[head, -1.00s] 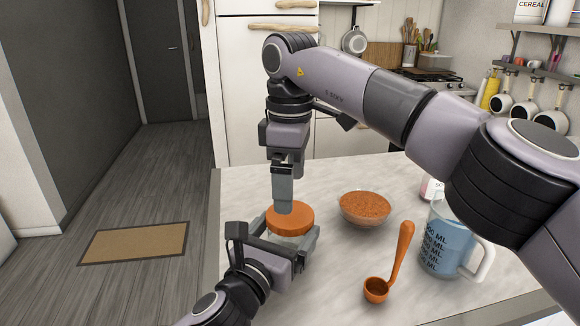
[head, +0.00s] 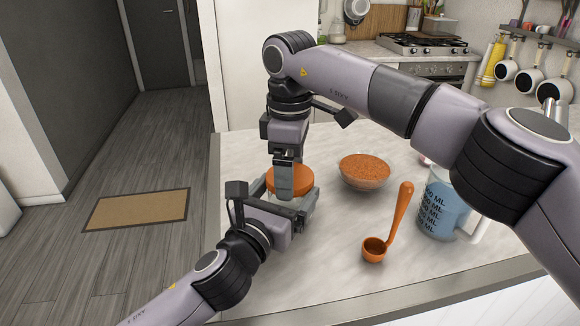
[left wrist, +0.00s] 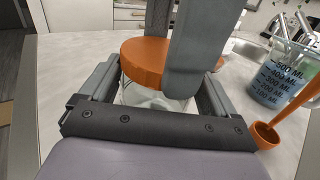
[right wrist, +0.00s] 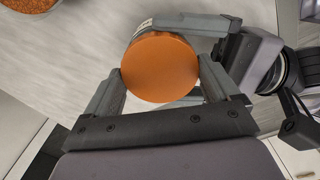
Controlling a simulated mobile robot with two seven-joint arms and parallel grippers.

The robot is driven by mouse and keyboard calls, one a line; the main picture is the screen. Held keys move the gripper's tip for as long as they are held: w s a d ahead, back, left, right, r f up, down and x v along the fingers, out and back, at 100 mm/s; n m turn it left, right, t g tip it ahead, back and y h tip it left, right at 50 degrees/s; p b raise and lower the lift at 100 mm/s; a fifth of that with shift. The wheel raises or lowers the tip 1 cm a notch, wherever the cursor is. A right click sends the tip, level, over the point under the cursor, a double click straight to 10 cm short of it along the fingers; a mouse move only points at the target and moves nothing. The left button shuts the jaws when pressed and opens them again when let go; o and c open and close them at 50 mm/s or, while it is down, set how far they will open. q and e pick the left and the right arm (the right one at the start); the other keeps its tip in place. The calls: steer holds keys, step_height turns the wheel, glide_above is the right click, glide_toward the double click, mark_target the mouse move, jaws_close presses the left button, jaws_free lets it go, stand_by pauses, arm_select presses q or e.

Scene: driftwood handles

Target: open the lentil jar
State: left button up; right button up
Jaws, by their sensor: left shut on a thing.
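The lentil jar has a round orange lid (head: 290,178) and a clear glass body (left wrist: 150,97), mostly hidden by my grippers. It stands upright on the counter. My left gripper (head: 292,200) is shut on the glass body below the lid, with one finger on each side. My right gripper (right wrist: 162,70) points down from above, its fingers on opposite sides of the lid. In the right wrist view the lid (right wrist: 160,68) fills the space between these fingers; whether they press on it is unclear. The lid sits on the jar.
A glass bowl of orange lentils (head: 365,170) stands right of the jar. An orange ladle (head: 375,248) and a measuring jug with blue contents (head: 440,212) are farther right. The counter's front edge (head: 400,298) is close. Left of the counter is open floor.

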steer(key=shift+n, duration=1.7)
steer(key=o, duration=0.9)
steer(key=shift+r, duration=0.1)
steer(key=shift+r, duration=2.35)
step_height(320, 180, up, 3)
steer(key=m, duration=0.3)
steer(key=shift+f, duration=3.95)
